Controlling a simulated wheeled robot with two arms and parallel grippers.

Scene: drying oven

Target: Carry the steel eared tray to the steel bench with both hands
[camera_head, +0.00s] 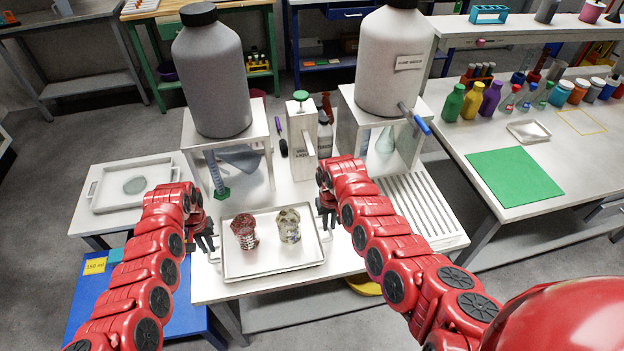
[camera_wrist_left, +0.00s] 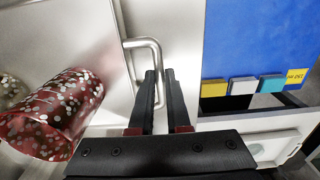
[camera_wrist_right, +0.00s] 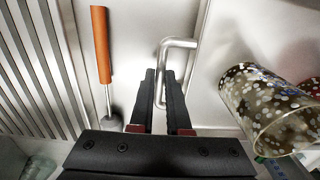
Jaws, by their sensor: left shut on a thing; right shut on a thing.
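The steel eared tray (camera_head: 272,264) is at the front of the white worktop and looks level; I cannot tell whether it touches the top. A red speckled glass (camera_head: 245,233) and a clear, gold-speckled glass (camera_head: 288,226) stand upright on it. My left gripper (camera_head: 208,238) is shut on the tray's left ear, whose bar runs between the fingers in the left wrist view (camera_wrist_left: 160,88). My right gripper (camera_head: 328,222) is shut on the right ear, also between the fingers in the right wrist view (camera_wrist_right: 161,88). I cannot tell surely which surface is the steel bench.
A left side table holds another tray (camera_head: 100,203) with a grey disc. A blue surface (camera_head: 90,307) lies front left. Two large bottles (camera_head: 212,80) on stands rise behind. A slotted rack (camera_head: 425,212) is right. The right bench has a green mat (camera_head: 513,177) and several bottles.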

